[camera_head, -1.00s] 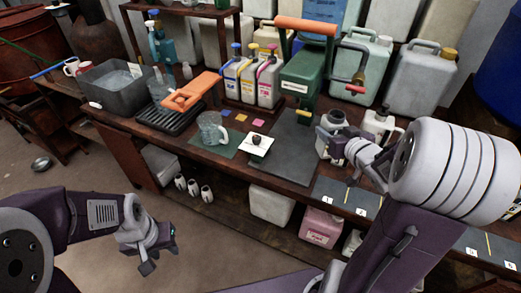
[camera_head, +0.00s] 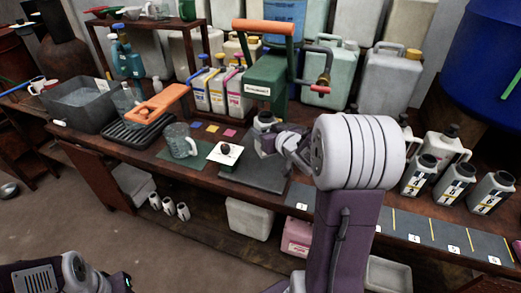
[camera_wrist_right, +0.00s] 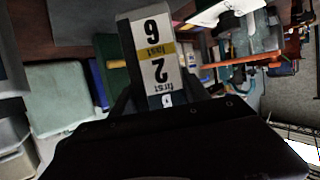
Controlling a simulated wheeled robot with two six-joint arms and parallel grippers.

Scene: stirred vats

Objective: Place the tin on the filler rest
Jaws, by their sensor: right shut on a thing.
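My right gripper (camera_head: 272,143) is shut on a tin with a dark cap (camera_head: 264,121). The tin's white label with a yellow band (camera_wrist_right: 158,62) fills the middle of the right wrist view, reading 6 and 2. The tin is at the dark grey plate (camera_head: 246,178), which looks like the filler rest, in front of the green filler (camera_head: 266,82) with its orange handle. Whether the tin touches the plate is hidden by my wrist. My left gripper (camera_head: 118,284) is at the bottom left, cut by the frame edge, away from the bench.
Several similar tins (camera_head: 454,184) stand at the right, behind numbered strips (camera_head: 420,228). A glass jug (camera_head: 180,141) and a white card with a dark knob (camera_head: 224,153) are left of the plate. The filler's red-tipped pipe (camera_head: 320,89) juts out to the right.

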